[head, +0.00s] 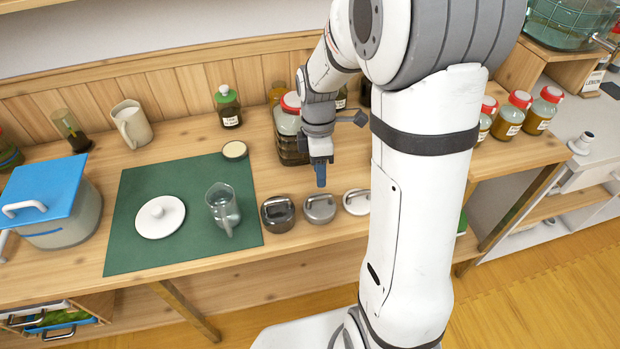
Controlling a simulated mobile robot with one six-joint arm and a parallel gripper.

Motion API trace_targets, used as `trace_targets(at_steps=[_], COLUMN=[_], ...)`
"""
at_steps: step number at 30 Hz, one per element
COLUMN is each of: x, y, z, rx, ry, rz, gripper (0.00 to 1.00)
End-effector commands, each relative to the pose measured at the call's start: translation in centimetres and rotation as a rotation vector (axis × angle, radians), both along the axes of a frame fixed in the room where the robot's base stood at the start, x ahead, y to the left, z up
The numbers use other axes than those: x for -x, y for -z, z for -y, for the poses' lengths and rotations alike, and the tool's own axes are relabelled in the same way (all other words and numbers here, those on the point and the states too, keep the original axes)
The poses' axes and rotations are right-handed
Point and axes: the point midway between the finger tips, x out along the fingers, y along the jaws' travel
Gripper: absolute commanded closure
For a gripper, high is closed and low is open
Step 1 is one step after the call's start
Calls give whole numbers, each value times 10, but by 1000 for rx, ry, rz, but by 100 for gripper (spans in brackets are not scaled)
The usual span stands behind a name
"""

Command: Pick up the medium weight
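Three squat round weights with handles stand in a row on the wooden counter, right of the green mat. The left one (278,213) is dark grey, the middle one (320,209) is mid grey, and the right one (357,202) is pale and partly hidden by my arm. Their sizes look alike, and I cannot read any marks on them. My gripper (320,182) points down just above and behind the middle weight, apart from it as far as I can see. Its blue fingertips overlap in this view, so the gap between them is hidden.
A large red-capped jar (288,125) stands close behind my gripper. A blue-lidded pot (65,225) is at the left. The counter's front edge lies just before the weights.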

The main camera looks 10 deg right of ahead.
Motion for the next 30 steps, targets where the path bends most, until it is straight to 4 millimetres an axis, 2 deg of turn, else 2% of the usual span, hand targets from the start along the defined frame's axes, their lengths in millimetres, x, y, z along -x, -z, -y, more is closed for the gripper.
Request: trace_targets(at_steps=[6,14,22,30], x=[-10,-5,-3,-2], y=[20,48,85,94], z=[0,0,2,2], rx=[-25,-27,-27,-26], ry=[-140,-147,-146,-146], rz=[-39,-42,-42,-37], gripper=[62,62,62,62])
